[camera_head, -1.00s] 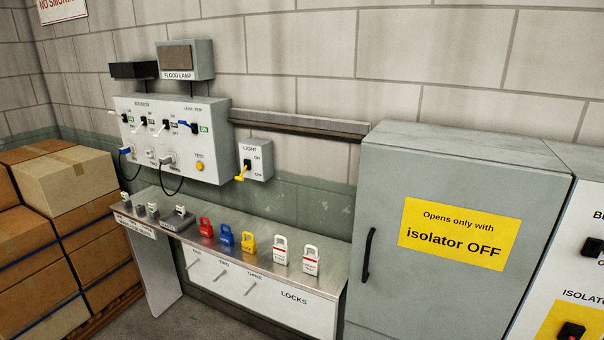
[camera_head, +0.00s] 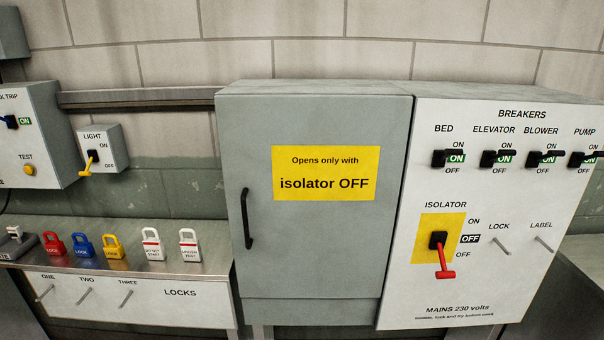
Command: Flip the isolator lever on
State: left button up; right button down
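The isolator lever (camera_head: 443,258) is red with a black pivot, on a yellow plate (camera_head: 430,226) on the white breaker panel (camera_head: 470,290). The lever points down, slightly to the right, toward the OFF label. The black indicator window beside it reads OFF (camera_head: 470,239). Neither of my grippers shows in the head view.
Above the isolator are breaker levers for bed (camera_head: 447,158), elevator, blower and pump, with green ON windows. Empty LOCK (camera_head: 498,245) and LABEL pegs stick out to the right. A closed grey cabinet (camera_head: 310,240) stands left, beside a bench (camera_head: 200,262) with several padlocks.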

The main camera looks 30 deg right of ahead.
aim_at(444, 274)
jog(key=z, duration=1.85)
